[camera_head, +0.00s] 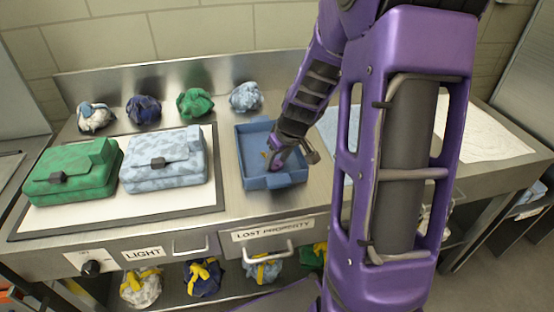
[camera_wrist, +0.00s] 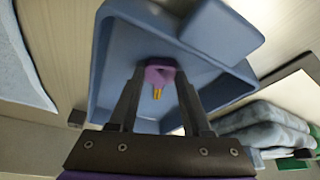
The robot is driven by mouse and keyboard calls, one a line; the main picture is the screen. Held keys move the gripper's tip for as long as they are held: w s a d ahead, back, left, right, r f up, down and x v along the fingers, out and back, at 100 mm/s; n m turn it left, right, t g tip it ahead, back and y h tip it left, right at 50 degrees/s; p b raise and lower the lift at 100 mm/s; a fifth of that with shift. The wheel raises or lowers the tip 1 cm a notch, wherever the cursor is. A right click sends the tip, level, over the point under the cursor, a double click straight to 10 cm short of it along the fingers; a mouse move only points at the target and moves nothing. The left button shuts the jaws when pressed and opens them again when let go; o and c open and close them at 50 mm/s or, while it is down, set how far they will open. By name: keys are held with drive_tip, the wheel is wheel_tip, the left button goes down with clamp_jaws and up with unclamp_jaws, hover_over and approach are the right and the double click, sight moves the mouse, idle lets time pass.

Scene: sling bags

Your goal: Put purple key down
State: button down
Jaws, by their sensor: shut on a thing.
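The purple key (camera_wrist: 160,73) is held between the fingertips of my gripper (camera_wrist: 158,80) in the wrist view, with its yellow part hanging toward the palm side in the picture. My gripper is shut on it. The blue tray (camera_wrist: 110,38) lies beyond the fingers in that view. In the head view my gripper (camera_head: 272,160) is over the inside of the blue tray (camera_head: 264,183), and only a small yellow bit of the key shows there. I cannot tell whether the key touches the tray floor.
A green bag (camera_head: 72,172) and a light blue bag (camera_head: 165,160) lie on the white panel left of the tray. Several crumpled bundles stand behind them. A drawer labelled LOST PROPERTY (camera_head: 273,229) is below the tray. A pale blue sheet (camera_head: 340,130) lies right of it.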

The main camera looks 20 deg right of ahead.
drive_tip(key=shift+c, duration=1.7)
unclamp_jaws()
drive_tip(key=shift+r, duration=0.1)
drive_tip(key=shift+r+p, duration=0.25)
drive_tip(key=shift+p, duration=0.2)
drive_tip(key=p+v, duration=0.1)
drive_tip(key=v, duration=1)
drive_tip(key=shift+r, duration=0.3)
drive_tip(key=shift+s+d, duration=0.1)
